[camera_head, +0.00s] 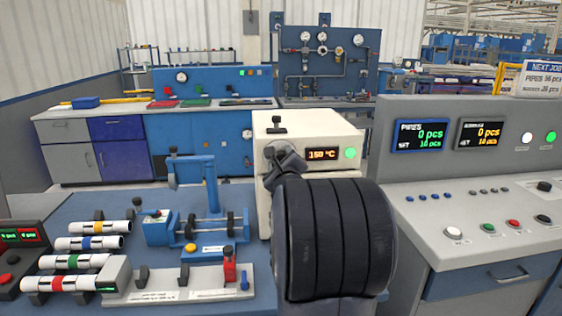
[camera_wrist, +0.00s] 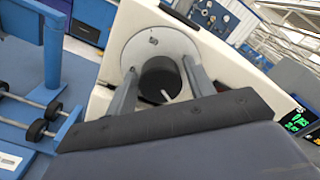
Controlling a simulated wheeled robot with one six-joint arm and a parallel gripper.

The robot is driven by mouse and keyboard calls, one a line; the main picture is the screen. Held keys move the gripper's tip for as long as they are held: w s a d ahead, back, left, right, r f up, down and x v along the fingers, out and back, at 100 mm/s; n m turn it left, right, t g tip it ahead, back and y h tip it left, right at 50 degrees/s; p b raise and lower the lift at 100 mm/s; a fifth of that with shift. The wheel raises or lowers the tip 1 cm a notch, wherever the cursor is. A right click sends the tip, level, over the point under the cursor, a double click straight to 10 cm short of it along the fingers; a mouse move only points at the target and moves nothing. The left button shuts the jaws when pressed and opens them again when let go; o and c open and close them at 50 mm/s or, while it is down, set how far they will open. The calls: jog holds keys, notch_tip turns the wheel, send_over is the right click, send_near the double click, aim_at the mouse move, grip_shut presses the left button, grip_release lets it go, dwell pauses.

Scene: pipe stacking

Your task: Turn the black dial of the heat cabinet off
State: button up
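The cream heat cabinet (camera_head: 335,133) stands in the middle of the head view. Its display (camera_head: 322,154) reads 150 °C, and a round green light (camera_head: 350,153) is lit beside it. The black dial (camera_wrist: 161,80) shows in the wrist view on a round pale plate (camera_wrist: 150,42); a short white mark on it points down and slightly right. My gripper (camera_wrist: 160,68) has one finger on each side of the dial, and both fingers appear to touch it. In the head view my gripper (camera_head: 283,157) is at the cabinet's front left, hiding the dial.
A blue bench fixture (camera_head: 200,225) and several striped pipes (camera_head: 95,243) are on the blue table to the left. A grey control console (camera_head: 470,215) with screens and buttons stands close on the right. A black lever (camera_head: 277,123) sits on the cabinet's top.

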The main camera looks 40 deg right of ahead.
jog(key=c, duration=0.7)
